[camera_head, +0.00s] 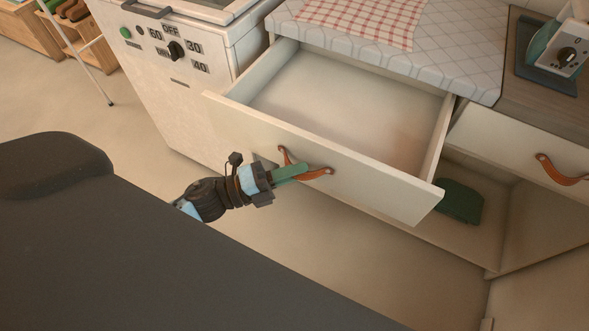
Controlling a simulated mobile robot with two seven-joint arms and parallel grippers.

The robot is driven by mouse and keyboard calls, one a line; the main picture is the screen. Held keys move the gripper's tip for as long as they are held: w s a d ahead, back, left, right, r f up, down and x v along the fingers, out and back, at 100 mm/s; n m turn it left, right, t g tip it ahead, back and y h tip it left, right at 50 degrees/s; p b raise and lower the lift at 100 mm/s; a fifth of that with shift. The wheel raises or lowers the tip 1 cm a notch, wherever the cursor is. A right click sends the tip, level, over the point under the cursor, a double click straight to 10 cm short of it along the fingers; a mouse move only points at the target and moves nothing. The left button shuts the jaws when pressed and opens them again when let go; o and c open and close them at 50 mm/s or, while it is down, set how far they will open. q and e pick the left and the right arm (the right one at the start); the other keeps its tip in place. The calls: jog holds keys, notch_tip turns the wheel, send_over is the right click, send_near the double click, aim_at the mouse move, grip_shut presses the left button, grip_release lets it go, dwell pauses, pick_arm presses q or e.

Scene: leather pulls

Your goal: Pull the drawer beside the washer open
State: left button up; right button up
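The drawer (315,165) beside the washer (180,90) is pulled well out, and its empty inside shows. A brown leather pull (318,173) is fixed to the drawer's front. My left gripper (300,170) is at this pull, its green fingers close together across the middle of the strap. The fingers look shut on the strap and hide part of it. My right gripper is not in view.
A quilted countertop with a red checked cloth (375,20) lies above the drawer. To the right are another front with a leather pull (560,170) and an open lower compartment holding a folded green cloth (460,201).

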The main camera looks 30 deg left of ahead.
pick_arm(q)
jog(key=o, duration=0.3)
jog(key=shift+o, duration=0.2)
jog(key=b+v, duration=0.1)
jog(key=v, duration=0.7)
jog(key=shift+d, duration=0.1)
